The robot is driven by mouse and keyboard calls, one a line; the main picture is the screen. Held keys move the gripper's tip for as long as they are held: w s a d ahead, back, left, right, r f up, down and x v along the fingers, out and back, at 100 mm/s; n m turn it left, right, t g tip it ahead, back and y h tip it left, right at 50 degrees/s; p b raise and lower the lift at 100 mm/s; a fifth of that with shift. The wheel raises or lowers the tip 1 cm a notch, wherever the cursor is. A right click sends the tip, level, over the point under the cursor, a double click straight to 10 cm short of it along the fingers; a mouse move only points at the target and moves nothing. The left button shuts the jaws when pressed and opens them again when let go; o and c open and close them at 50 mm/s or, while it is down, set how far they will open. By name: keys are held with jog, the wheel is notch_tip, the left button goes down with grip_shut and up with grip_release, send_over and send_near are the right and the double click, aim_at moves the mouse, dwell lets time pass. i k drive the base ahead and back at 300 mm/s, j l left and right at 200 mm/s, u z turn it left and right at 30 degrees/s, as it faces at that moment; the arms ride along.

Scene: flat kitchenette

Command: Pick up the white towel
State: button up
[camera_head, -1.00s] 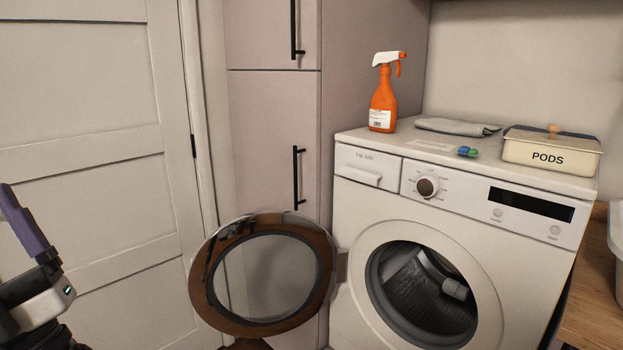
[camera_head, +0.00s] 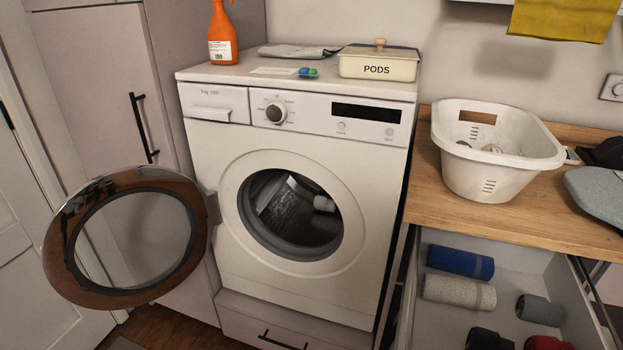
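A rolled white towel (camera_head: 455,291) with a grey band near one end lies in the open drawer (camera_head: 533,262) below the wooden counter, at the lower right. It lies just in front of a rolled blue towel (camera_head: 459,262). Nothing covers the white towel from above. My gripper is not in view now.
A rolled grey towel (camera_head: 540,310) and dark and red rolls share the drawer. The washing machine (camera_head: 230,176) stands left of it, its round door (camera_head: 62,268) swung open to the left. A white basket (camera_head: 492,176) stands on the counter (camera_head: 520,221) above the drawer.

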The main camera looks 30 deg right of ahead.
aim_at(448, 291)
jog(key=k+z, duration=0.15)
jog(key=z, duration=1.35)
